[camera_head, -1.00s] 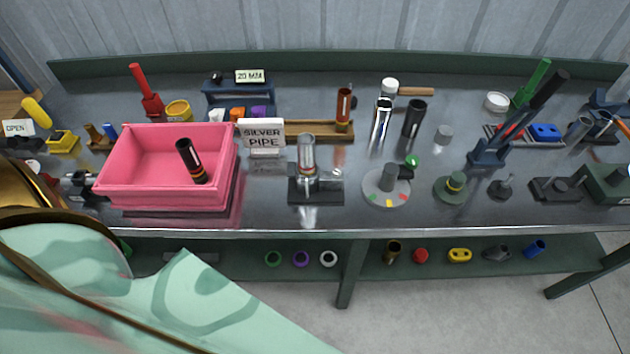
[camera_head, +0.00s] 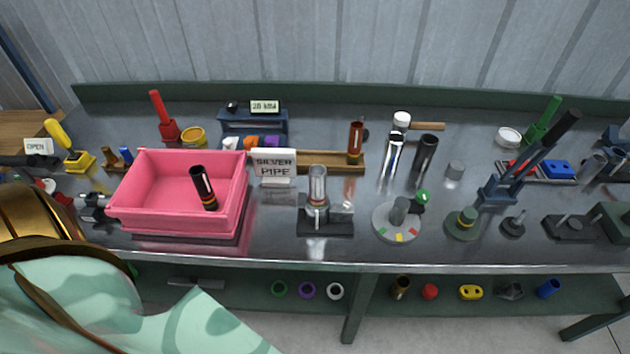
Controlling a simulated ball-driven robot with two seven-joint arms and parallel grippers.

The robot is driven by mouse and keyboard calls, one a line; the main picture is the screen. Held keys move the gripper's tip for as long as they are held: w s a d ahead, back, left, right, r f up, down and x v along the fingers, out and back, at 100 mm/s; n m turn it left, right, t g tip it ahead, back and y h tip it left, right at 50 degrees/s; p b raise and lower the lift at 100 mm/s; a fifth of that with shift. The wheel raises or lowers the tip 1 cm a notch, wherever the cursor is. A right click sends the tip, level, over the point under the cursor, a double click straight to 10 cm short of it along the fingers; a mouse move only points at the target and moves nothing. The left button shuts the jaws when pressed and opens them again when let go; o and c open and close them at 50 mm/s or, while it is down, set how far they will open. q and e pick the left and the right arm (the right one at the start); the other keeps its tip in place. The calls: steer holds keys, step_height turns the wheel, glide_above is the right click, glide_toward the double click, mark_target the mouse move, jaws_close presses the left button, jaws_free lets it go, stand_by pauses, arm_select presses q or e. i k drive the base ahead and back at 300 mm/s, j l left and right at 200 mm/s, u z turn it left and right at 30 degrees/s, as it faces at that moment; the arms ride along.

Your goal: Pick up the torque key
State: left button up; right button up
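No tool in the camera_head view is marked as the torque key, so I cannot tell for sure which one it is. A long tool with a thick black handle (camera_head: 561,127) leans up to the right in a dark blue stand (camera_head: 497,190) on the right side of the bench; it may be the torque key. Its lower end is hidden in the stand.
A pink bin (camera_head: 128,219) with a dark, orange-banded cylinder (camera_head: 204,188) stands at left. A "SILVER PIPE" sign (camera_head: 273,163), a clear tube on a black base (camera_head: 326,229) and a round dial plate (camera_head: 382,232) fill the middle. The front edge strip is mostly clear.

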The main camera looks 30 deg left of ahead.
mark_target(18, 163)
steer(key=u, duration=2.85)
